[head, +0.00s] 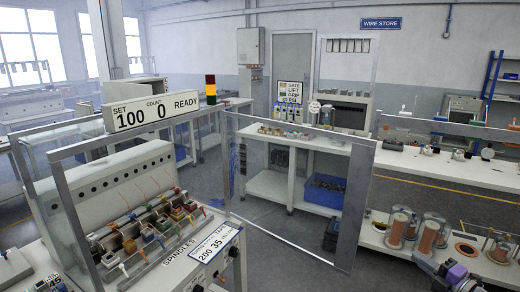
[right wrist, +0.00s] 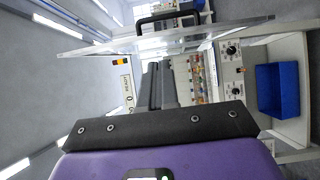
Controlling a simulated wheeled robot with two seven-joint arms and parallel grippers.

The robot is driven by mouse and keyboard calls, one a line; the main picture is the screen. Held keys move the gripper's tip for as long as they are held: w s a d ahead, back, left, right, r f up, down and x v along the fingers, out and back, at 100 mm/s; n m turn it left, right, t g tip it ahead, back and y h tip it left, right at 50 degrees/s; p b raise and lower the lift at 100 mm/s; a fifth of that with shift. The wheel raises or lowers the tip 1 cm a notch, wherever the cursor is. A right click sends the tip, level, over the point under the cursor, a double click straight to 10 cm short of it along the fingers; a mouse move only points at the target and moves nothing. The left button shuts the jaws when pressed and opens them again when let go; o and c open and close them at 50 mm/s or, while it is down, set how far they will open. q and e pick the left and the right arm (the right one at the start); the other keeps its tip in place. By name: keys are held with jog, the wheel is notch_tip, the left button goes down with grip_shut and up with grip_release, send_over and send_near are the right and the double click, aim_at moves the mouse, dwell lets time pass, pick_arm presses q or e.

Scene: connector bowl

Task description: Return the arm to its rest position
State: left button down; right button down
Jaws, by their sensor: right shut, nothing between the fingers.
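My right gripper (head: 440,270) shows at the lower right edge of the head view, with dark grey and purple parts. It is shut and empty, in front of the right-hand bench (head: 375,238) with the copper-coloured spools (head: 428,237). I cannot tell whether it is clear of the bench or how far from it. In the right wrist view, my purple housing and a black bolted bar fill the lower part, and nothing is held there. My left gripper is in neither view.
The spindle machine (head: 120,180) with coloured connectors and a clear guard stands at left. A clear panel (head: 295,190) stands mid-view. A white bench (head: 300,140) behind it carries small parts, with a blue crate (head: 324,191) below. The wrist view shows a blue bin (right wrist: 278,90).

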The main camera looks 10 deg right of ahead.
jog(key=w+a+f+m+h, duration=0.3)
jog(key=w+a+f+m, duration=0.5)
jog(key=f, duration=0.3)
jog(key=a+f+m+g, duration=0.5)
jog(key=a+f+m, duration=0.4)
jog(key=a+f, duration=0.65)
jog(key=s+a+f+m+g+y, duration=0.1)
jog(key=s+a+f+m+g, duration=0.35)
jog(key=s+a+f, duration=0.6)
jog(key=s+a+f+m+g+y, duration=0.1)
jog(key=s+a+f+g, duration=0.1)
jog(key=s+a, duration=0.5)
jog(key=s+a+f+m+g, duration=0.1)
jog(key=s+a+g, duration=0.4)
jog(key=s, duration=0.5)
jog(key=shift+a+f+y, duration=0.4)
jog(key=shift+a+f, duration=0.15)
jog(key=shift+a, duration=0.3)
jog(key=shift+d, duration=0.1)
